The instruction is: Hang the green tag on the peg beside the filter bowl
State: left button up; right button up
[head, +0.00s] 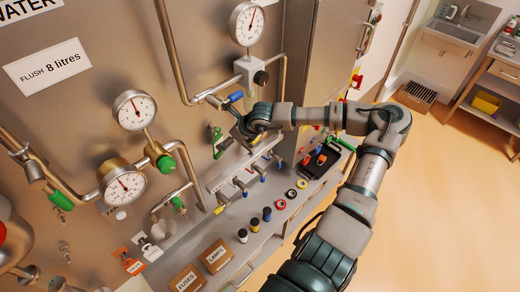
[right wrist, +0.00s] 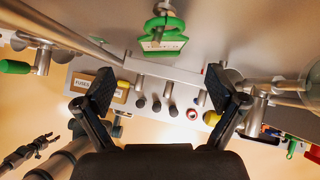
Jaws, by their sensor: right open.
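The green tag (right wrist: 165,38) has a pale label and shows at the top centre of the right wrist view. Its green loop lies around a metal peg (right wrist: 160,8) on the steel panel. In the head view the tag (head: 216,139) is partly hidden by my right gripper (head: 240,128). That gripper is open and empty, and in the right wrist view (right wrist: 160,88) the tag is apart from its fingers, beyond them. My left gripper (right wrist: 40,146) shows small at lower left there; its jaw state is unclear. I cannot single out the filter bowl with certainty.
The ledge holds dark-capped posts, coloured rings (head: 280,204), boxes labelled fuses (head: 187,278) and lamps (head: 216,255), and a black tray (head: 320,160). Gauges and pipes crowd the panel. Floor at right is clear.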

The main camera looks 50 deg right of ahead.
jog(key=s+d, duration=0.2)
jog(key=s, duration=1.1)
jog(key=w+a+f+m+t+y, duration=0.1)
jog(key=w+a+m+t+y, duration=0.3)
jog(key=a+m, duration=0.55)
jog(key=w+a+f+m+t+y, duration=0.15)
jog(key=w+a+m+t, duration=0.35)
jog(key=a, duration=0.9)
jog(key=s+d+f+m+g+h, duration=0.2)
jog(key=f+m+h, duration=0.2)
jog(key=f+m, duration=0.35)
jog(key=s+d+f+m+g+h, duration=0.1)
jog(key=s+f+m+g+h, duration=0.2)
jog(key=f+m+h, duration=0.4)
jog(key=s+a+f+m+g+y, duration=0.25)
jog(key=s+f+g, duration=0.2)
jog(key=s, duration=0.35)
jog(key=s+a+f+m+g+y, duration=0.2)
jog(key=s+f+m+g, duration=0.2)
jog(key=s+f, duration=0.3)
jog(key=s+f+g, duration=0.1)
jog(key=s+f, duration=0.1)
jog(key=f, duration=1.1)
jog(key=s+f, duration=0.2)
jog(key=f, duration=1.1)
jog(key=s+d+f+g, duration=0.1)
jog(key=s+d+f, duration=0.1)
jog(key=s+f, duration=1.3)
jog(key=shift+s+d+f, duration=0.3)
jog(key=shift+s, duration=0.7)
